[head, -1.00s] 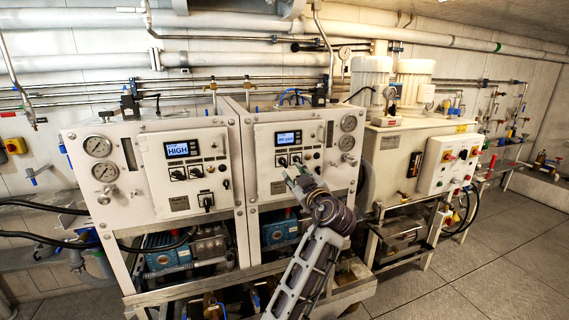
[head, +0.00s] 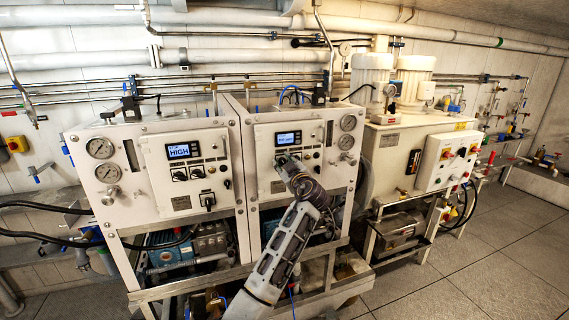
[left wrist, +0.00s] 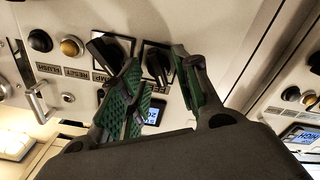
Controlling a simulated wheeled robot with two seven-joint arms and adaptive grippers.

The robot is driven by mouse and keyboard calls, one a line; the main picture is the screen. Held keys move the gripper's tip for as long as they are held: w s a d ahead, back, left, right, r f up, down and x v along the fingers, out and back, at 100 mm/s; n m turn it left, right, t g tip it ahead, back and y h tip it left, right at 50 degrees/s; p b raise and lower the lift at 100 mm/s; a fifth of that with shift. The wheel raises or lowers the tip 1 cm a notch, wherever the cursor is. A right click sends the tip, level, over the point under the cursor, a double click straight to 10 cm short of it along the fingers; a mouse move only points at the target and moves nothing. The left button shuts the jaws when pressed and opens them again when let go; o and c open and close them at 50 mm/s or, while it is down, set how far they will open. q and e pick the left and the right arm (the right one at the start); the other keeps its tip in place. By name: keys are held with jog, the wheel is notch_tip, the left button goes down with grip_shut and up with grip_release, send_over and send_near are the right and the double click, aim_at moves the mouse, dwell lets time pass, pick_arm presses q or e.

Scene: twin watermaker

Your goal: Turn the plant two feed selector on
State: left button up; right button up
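The right-hand plant panel (head: 265,180) has a small lit display (head: 288,138) with a row of black selectors below it. My left gripper (head: 283,162) is at that row and hides part of it. In the left wrist view, the gripper (left wrist: 157,58) is open, with its green-padded fingers on either side of a black selector (left wrist: 158,64), probably the feed selector. Contact cannot be told. A second black selector (left wrist: 108,50), labelled apparently PUMP, sits just left of the fingers with its handle slanted. My right gripper is not in view.
RESET (left wrist: 72,46) and FLUSH (left wrist: 40,40) buttons lie left of the selectors in the wrist view. The left plant's panel (head: 155,205) stands beside, its display (head: 182,150) reading HIGH. A white motor cabinet (head: 400,150) stands right; the floor (head: 480,270) there is clear.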

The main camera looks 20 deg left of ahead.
pick_arm(q)
grip_shut()
jog(key=shift+m+b, duration=0.3)
jog(key=shift+m, duration=0.2)
jog(key=shift+m+b, duration=0.3)
jog(key=shift+m, duration=0.5)
jog(key=shift+w+m, duration=0.1)
jog(key=shift+m, duration=1.4)
grip_release()
jog(key=shift+d, duration=0.1)
